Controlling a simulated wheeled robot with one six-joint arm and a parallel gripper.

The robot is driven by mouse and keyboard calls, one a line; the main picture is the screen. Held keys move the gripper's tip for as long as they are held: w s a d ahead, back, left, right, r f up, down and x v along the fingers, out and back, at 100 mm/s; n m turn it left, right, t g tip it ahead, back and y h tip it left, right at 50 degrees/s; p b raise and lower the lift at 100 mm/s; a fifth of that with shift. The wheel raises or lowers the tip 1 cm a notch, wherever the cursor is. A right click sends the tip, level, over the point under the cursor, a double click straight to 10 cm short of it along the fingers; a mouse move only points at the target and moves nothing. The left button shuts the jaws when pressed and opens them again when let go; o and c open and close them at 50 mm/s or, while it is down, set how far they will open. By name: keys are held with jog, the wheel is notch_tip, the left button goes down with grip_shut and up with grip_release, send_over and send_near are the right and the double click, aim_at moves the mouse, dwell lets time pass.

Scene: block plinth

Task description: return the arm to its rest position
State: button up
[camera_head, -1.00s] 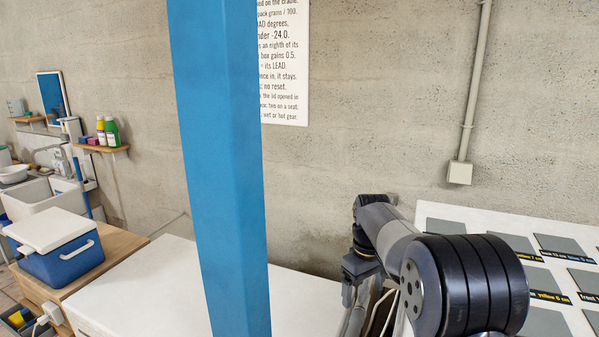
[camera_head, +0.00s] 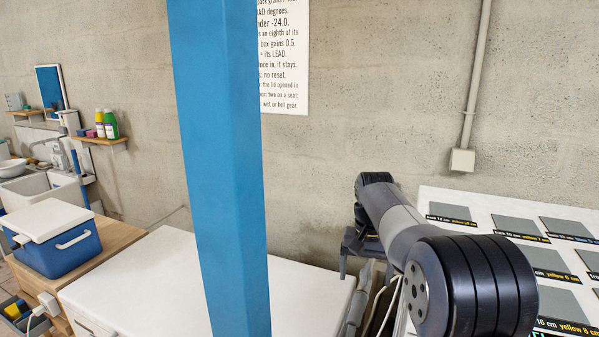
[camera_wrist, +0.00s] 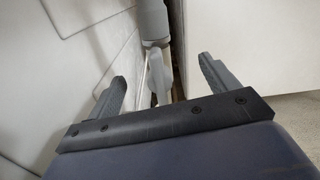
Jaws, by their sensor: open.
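My arm reaches in from the lower right in the head view, with its dark, ringed joint nearest the camera. My gripper (camera_wrist: 160,90) shows in the wrist view with its two grey fingers wide apart and nothing between them. In the head view the gripper (camera_head: 358,275) is partly hidden behind the arm, over the gap between the white-topped cabinet (camera_head: 150,285) and the board-topped table (camera_head: 450,200). Beyond the fingers, the wrist view shows pale surfaces on both sides and a grey and white part in the gap.
A blue post (camera_head: 222,170) stands upright at centre left and hides part of the wall sign (camera_head: 285,60). A blue cooler with a white lid (camera_head: 55,238) sits on a wooden cabinet at the left. Grey labelled squares (camera_head: 512,225) lie on the right table. The white cabinet top is clear.

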jog(key=shift+f+m+b, duration=0.1)
jog(key=shift+m+b, duration=0.4)
jog(key=shift+m, duration=0.3)
jog(key=shift+r, duration=1.65)
